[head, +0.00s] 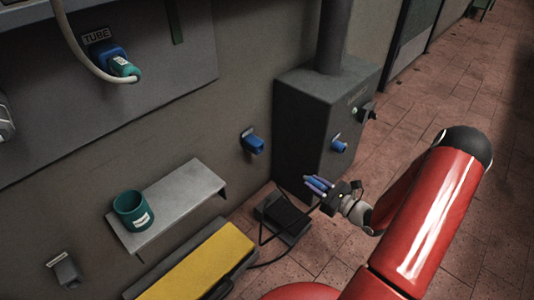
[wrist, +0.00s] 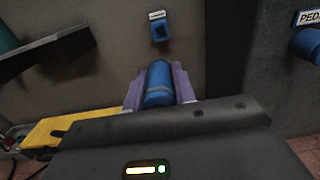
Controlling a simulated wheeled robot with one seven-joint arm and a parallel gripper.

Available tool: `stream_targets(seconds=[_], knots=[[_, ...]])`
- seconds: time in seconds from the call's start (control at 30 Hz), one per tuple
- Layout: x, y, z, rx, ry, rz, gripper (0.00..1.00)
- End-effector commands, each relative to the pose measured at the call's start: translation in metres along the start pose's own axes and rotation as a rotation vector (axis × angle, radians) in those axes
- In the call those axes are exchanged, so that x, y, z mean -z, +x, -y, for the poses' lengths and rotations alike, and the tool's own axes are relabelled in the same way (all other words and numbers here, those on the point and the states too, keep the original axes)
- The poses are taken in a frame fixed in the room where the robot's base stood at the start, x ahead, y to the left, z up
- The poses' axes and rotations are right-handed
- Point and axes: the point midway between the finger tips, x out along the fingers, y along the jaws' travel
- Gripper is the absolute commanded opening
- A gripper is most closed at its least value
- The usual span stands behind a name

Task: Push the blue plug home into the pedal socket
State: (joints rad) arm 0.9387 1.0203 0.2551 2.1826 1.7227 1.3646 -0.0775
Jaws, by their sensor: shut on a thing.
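My gripper (head: 318,186) is shut on the blue plug, its two purple fingers on either side. The blue plug (wrist: 158,86) points away from the wrist camera; in the head view it is hard to tell from the fingers. A blue socket under a label reading "PEDA", cut off by the frame, is the pedal socket (wrist: 309,44) at the right edge of the wrist view. In the head view a blue fitting on the grey box, seemingly the pedal socket (head: 339,146), stands above and a little right of my gripper. The plug is apart from it.
Another blue socket (head: 253,144) with a small label is on the wall. A grey shelf (head: 190,190) holds a teal cup (head: 131,210). A black pedal (head: 284,214) with a cable lies on the floor. A tube connector (head: 120,64) is upper left.

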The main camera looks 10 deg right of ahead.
Motion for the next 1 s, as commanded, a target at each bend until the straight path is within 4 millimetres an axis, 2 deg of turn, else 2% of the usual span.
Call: stream_targets(seconds=[1.0], knots=[[0.000, -0.062, 0.001, 0.002, 0.000, 0.000, 0.00]])
